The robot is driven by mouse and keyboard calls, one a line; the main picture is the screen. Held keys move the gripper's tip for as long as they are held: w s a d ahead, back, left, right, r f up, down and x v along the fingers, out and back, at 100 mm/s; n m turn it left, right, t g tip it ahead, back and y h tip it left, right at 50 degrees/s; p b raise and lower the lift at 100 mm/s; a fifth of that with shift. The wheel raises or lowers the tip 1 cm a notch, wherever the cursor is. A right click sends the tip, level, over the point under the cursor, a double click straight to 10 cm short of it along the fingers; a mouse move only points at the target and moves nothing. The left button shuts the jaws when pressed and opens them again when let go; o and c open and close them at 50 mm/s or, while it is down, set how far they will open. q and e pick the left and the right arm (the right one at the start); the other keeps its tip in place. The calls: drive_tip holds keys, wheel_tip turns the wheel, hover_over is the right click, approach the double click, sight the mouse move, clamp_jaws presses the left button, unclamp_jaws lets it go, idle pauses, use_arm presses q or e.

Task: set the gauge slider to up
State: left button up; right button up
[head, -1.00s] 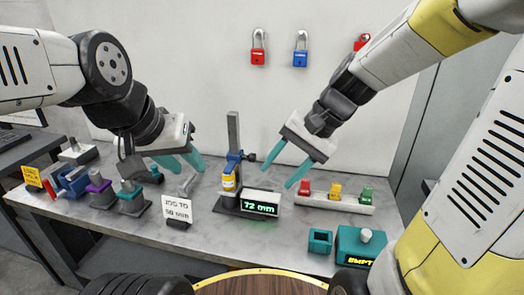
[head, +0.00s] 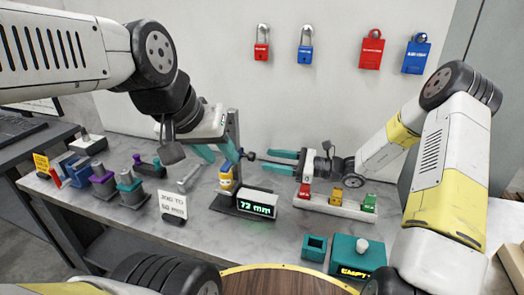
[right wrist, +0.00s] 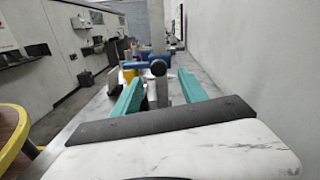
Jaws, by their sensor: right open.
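The gauge has an upright grey post (head: 233,126) on a dark base, with a blue slider carrying a yellow part (head: 227,178). A black knob (head: 250,156) sticks out on its right. The display (head: 257,204) reads 72 mm. My right gripper (head: 271,160) is open and level, pointing left, with its teal fingertips close to the knob. In the right wrist view the knob (right wrist: 158,69) shows between the fingers, near their tips. My left gripper (head: 223,157) has its teal fingers apart at the left of the post, close to the slider; contact is unclear.
A white rack (head: 335,206) with red, yellow and green blocks lies below my right gripper. A teal box (head: 357,255) marked EMPTY and a small teal cup (head: 314,247) are at the front right. Several fixtures stand at left.

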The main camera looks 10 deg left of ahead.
sight(252, 157)
drive_tip(key=a, duration=0.4)
drive_tip(key=w+a, duration=0.1)
drive_tip(key=a, duration=0.2)
clamp_jaws()
idle(1.3)
